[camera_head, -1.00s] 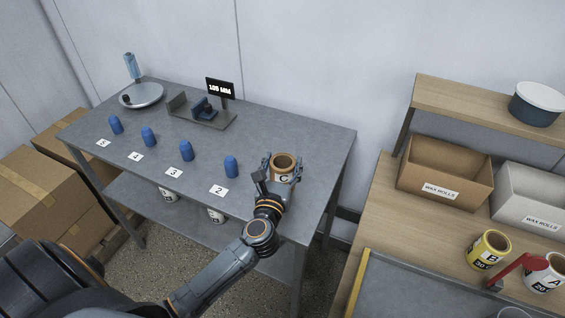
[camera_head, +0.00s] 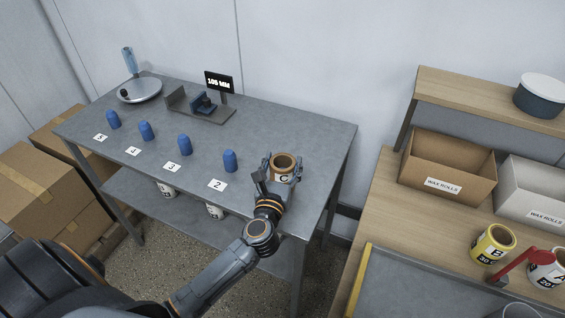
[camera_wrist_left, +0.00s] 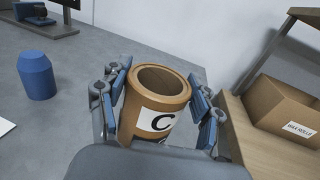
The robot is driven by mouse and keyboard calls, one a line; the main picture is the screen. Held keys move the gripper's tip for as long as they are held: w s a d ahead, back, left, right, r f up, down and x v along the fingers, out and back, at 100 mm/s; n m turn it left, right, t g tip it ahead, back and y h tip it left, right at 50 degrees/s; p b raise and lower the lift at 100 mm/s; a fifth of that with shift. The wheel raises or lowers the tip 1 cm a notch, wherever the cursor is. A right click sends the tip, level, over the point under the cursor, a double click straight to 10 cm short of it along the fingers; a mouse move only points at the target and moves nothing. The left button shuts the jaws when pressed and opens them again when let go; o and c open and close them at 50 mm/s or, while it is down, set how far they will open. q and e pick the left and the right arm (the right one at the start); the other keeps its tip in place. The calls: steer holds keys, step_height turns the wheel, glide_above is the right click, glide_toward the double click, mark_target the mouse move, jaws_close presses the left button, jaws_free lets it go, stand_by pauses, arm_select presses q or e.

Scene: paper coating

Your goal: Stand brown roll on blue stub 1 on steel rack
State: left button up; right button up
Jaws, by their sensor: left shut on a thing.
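The brown roll (camera_head: 283,164), marked C, stands upright at the right end of the grey steel rack top (camera_head: 300,130). My left gripper (camera_head: 281,176) is shut on it, one finger on each side. In the left wrist view the brown roll (camera_wrist_left: 158,100) sits between the pads of my left gripper (camera_wrist_left: 160,103), with its open top facing up. Blue stub 1 and its label are not visible; the roll and gripper cover that place. I cannot tell whether the roll touches the rack top. My right gripper is not in view.
The blue stub (camera_head: 230,161) by label 2 stands left of the roll, with several more in a row. A gauge with a display (camera_head: 219,83) is behind. A wooden bench (camera_head: 385,215) at right holds a cardboard box (camera_head: 447,170) and yellow roll (camera_head: 492,245).

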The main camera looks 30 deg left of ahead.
arm_select(q)
steer(key=o, duration=1.3)
steer(key=v, duration=1.2)
steer(key=shift+d, duration=0.1)
